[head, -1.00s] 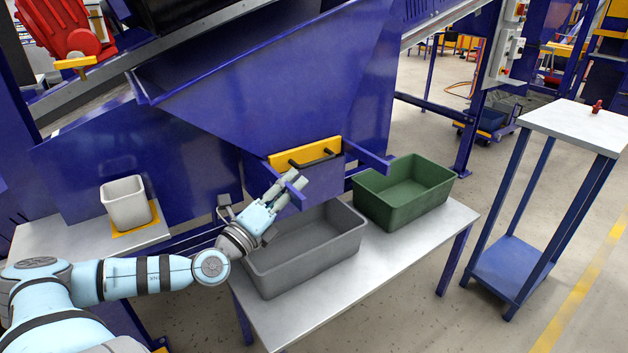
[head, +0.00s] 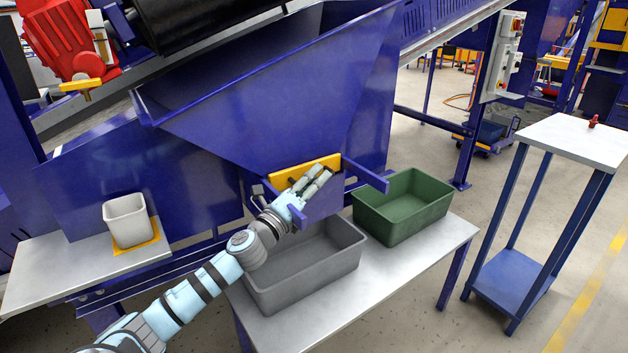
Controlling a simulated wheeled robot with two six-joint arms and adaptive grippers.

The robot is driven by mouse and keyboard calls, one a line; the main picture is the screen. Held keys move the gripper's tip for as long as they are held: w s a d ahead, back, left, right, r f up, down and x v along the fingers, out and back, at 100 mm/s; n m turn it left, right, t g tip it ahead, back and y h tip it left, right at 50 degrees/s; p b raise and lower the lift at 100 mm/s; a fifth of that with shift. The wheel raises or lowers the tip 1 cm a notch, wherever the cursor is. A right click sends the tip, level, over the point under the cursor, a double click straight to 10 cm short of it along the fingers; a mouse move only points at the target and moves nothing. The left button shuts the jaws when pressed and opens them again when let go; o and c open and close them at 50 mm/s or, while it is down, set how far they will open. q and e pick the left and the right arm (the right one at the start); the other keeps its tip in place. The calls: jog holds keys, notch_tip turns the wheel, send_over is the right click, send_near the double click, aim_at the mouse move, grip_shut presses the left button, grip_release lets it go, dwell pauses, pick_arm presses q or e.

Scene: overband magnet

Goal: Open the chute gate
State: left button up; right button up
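The chute gate is a blue plate (head: 326,204) at the mouth of the blue hopper (head: 285,105), with a yellow strip (head: 290,174) along its top and a dark bar handle in front of the strip. My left gripper (head: 320,176) is at the handle and covers most of it. Its two fingers lie close together, pointing up and right. I cannot tell whether they are closed around the bar or only beside it. The gate's plate hangs low, across the hopper mouth. My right gripper is not in view.
A grey bin (head: 330,268) stands under the gate and a green bin (head: 405,215) to its right, both on a metal table (head: 400,275). A small white bin (head: 128,222) stands at left. A blue rail (head: 365,175) juts out right of the gate.

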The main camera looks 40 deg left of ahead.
pick_arm(q)
grip_shut()
jog(key=shift+d, duration=0.1)
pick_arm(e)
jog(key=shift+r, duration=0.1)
